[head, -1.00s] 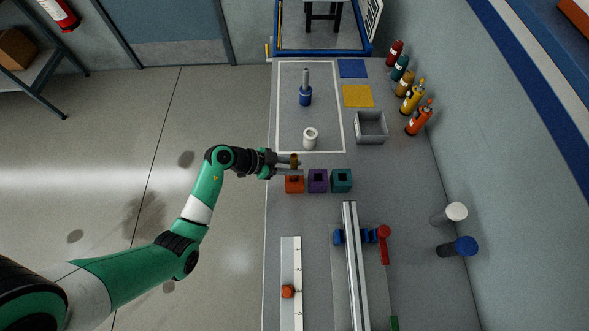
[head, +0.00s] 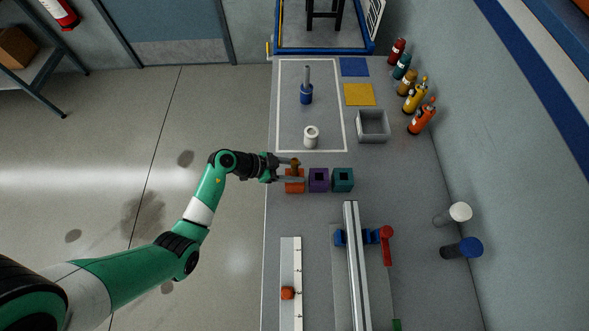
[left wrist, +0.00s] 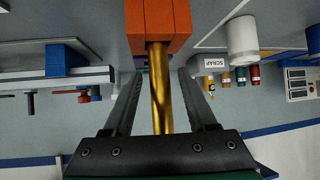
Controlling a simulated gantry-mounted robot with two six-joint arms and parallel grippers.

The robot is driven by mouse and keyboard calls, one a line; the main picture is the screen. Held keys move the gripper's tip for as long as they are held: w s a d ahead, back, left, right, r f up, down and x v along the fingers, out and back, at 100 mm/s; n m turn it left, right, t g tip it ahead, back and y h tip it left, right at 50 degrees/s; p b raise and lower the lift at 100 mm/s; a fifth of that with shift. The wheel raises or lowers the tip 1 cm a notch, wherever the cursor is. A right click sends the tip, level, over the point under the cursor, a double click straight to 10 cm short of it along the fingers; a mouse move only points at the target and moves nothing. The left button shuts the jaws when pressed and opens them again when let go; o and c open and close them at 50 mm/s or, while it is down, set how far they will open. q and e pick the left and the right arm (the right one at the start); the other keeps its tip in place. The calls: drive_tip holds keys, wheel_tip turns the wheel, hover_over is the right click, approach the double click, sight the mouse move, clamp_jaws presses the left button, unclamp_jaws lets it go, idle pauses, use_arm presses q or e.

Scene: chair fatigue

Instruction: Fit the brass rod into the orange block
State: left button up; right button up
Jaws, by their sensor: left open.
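The orange block (head: 294,187) stands on the bench at the left end of a row of blocks. The brass rod (head: 295,164) stands upright at the block, and its lower end is hidden. In the left wrist view the rod (left wrist: 160,90) runs up to the orange block (left wrist: 160,22); how deep it sits inside cannot be seen. My left gripper (head: 291,170) is open around the rod just above the block. In the left wrist view its fingers (left wrist: 160,100) lie on both sides of the rod with gaps. My right gripper is not in view.
A purple block (head: 318,180) and a teal block (head: 343,180) stand close to the right. A white cylinder (head: 311,137) and grey bin (head: 372,127) are behind them. A metal rail (head: 354,265) and a white strip with an orange knob (head: 287,293) lie in front.

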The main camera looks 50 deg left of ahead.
use_arm(q)
drive_tip(key=shift+r, duration=0.15)
drive_tip(key=p+v, duration=0.4)
drive_tip(key=v, duration=0.8)
drive_tip(key=shift+p, duration=0.35)
